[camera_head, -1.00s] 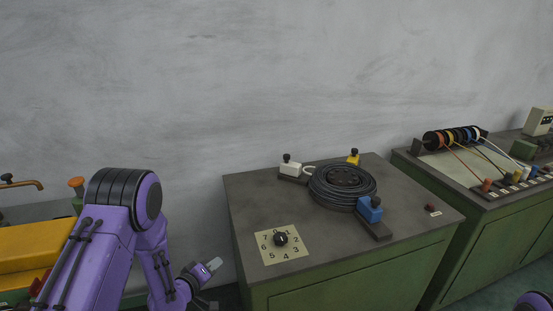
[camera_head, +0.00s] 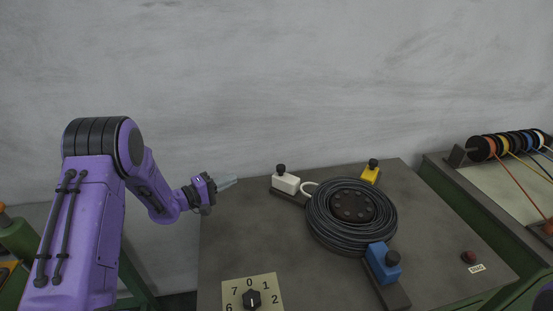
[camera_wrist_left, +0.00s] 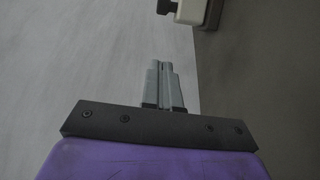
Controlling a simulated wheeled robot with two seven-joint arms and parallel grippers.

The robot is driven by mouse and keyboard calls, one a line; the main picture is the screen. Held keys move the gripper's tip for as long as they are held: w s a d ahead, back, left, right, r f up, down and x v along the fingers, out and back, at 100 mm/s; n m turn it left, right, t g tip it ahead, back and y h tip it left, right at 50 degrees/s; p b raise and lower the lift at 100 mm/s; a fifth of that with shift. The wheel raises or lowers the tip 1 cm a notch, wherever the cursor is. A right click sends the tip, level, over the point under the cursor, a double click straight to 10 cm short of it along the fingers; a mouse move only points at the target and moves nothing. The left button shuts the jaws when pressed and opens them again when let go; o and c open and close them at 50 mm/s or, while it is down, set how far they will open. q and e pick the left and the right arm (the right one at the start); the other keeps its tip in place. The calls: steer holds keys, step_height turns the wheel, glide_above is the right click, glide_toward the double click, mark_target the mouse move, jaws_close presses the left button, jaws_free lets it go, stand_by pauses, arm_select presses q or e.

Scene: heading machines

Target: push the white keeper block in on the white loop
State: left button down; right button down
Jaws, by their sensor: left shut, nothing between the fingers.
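The white keeper block (camera_head: 286,183) with a black knob sits on a dark rail at the back left of the machine top. The white loop (camera_head: 309,187) lies just right of it, beside the black coil (camera_head: 350,215). My left gripper (camera_head: 228,180) is shut and empty, left of the white block and apart from it, near the top's back left edge. In the left wrist view the shut fingers (camera_wrist_left: 160,80) point toward the white block (camera_wrist_left: 190,10), which is cut off at the upper edge. My right gripper is not seen.
A blue block (camera_head: 382,262) stands at the coil's front right and a yellow block (camera_head: 370,173) behind it. A numbered dial (camera_head: 252,297) is at the front left. A red button (camera_head: 468,257) is at the right. The top's left middle is clear.

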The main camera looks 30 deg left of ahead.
mark_target(286, 178)
arm_select(q)
steer(key=p+x, duration=0.3)
steer(key=x, duration=0.7)
steer(key=d+p, duration=0.1)
steer(key=d, duration=0.8)
steer(key=shift+d+r, duration=0.25)
steer(key=shift+r, duration=0.1)
steer(key=shift+s, duration=0.1)
